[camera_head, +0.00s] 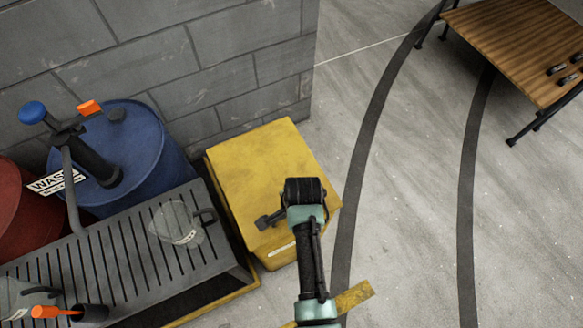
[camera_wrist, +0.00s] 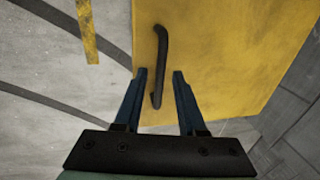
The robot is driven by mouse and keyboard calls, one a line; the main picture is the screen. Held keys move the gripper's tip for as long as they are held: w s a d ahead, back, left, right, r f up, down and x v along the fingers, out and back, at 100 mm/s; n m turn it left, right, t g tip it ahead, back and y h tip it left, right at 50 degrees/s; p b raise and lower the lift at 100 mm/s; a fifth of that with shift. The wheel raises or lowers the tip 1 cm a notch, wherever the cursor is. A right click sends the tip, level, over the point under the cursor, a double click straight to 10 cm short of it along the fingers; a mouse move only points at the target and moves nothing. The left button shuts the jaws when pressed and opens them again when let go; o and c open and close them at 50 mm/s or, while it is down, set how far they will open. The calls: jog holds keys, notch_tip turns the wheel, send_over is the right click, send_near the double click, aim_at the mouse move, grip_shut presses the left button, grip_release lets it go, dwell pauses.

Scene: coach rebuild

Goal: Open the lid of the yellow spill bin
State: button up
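The yellow spill bin (camera_head: 256,165) stands on the floor against the grey block wall, with its lid down. In the wrist view its yellow lid (camera_wrist: 228,55) fills the upper right. A dark bar handle (camera_wrist: 162,60) runs along the lid near its left edge. My gripper (camera_wrist: 159,74) is open, its two blue fingers on either side of the handle's lower end. I cannot tell whether either finger touches the handle. In the head view my gripper (camera_head: 265,222) is over the bin's front part, and my wrist hides part of the lid and the handle.
A slatted grey bench (camera_head: 120,250) with a jug (camera_head: 178,223) on it stands left of the bin. A blue drum (camera_head: 140,150) with a pump and a red drum (camera_head: 12,210) are behind it. A wooden table (camera_head: 515,40) is at far right. The floor between is clear.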

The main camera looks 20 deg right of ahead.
grip_shut()
dwell(1.2)
